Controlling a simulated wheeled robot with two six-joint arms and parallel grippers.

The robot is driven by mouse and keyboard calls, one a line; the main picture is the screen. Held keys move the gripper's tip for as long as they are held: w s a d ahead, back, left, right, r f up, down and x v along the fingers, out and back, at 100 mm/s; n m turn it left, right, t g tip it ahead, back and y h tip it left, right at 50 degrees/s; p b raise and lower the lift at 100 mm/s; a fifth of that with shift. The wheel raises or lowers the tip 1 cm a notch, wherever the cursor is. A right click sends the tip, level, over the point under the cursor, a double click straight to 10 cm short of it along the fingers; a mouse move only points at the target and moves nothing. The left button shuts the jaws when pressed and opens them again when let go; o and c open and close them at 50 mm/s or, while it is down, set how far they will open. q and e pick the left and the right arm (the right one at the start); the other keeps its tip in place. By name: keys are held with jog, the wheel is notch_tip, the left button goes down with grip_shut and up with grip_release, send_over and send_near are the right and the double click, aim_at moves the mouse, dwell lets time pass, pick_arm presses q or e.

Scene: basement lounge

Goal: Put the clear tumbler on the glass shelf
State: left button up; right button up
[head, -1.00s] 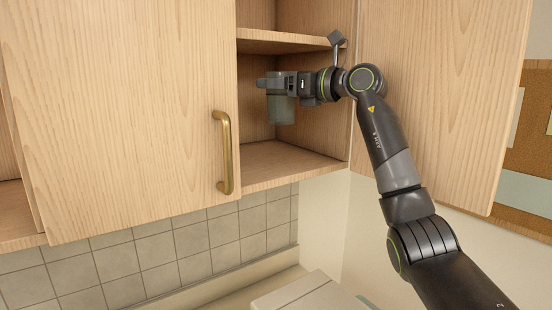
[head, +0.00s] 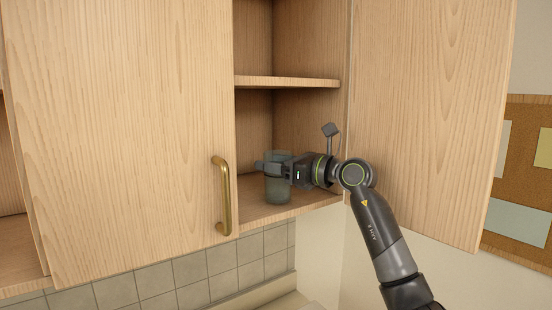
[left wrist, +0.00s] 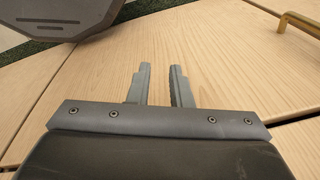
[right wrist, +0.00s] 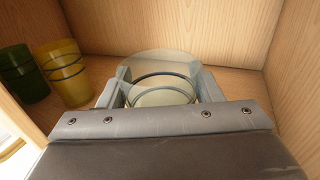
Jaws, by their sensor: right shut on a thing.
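The clear tumbler (head: 278,190) is upright inside the cabinet, its base at or just above the bottom shelf (head: 312,202); I cannot tell whether it touches. My right gripper (head: 275,166) is shut on its upper part, reaching in from the right. In the right wrist view the tumbler (right wrist: 160,97) shows from above between the fingers (right wrist: 158,76). My left gripper (left wrist: 160,68) is open and empty in the left wrist view, in front of pale wood panels; it is out of the head view. I cannot tell which shelf is the glass shelf.
A green cup (right wrist: 22,75) and a yellow cup (right wrist: 66,73) stand left of the tumbler in the right wrist view. A middle shelf (head: 290,83) lies above the gripper. Door panels with a brass handle (head: 223,195) at left and an open door (head: 430,110) at right flank the opening.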

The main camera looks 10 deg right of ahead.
jog(key=shift+f+b, duration=0.3)
jog(key=o, duration=1.2)
jog(key=shift+r, duration=0.1)
pick_arm(q)
jog(key=shift+s+f, duration=0.25)
jog(key=shift+s, duration=0.45)
pick_arm(e)
jog(key=shift+r, duration=0.2)
jog(key=shift+s+d+f, duration=0.1)
jog(key=shift+d, duration=0.1)
pick_arm(q)
notch_tip(320, 180, down, 2)
jog(key=shift+w+f+b, duration=0.1)
jog(key=shift+f+b, duration=0.15)
jog(key=shift+b, duration=0.85)
pick_arm(e)
jog(key=v, duration=0.7)
jog(key=shift+s, duration=0.1)
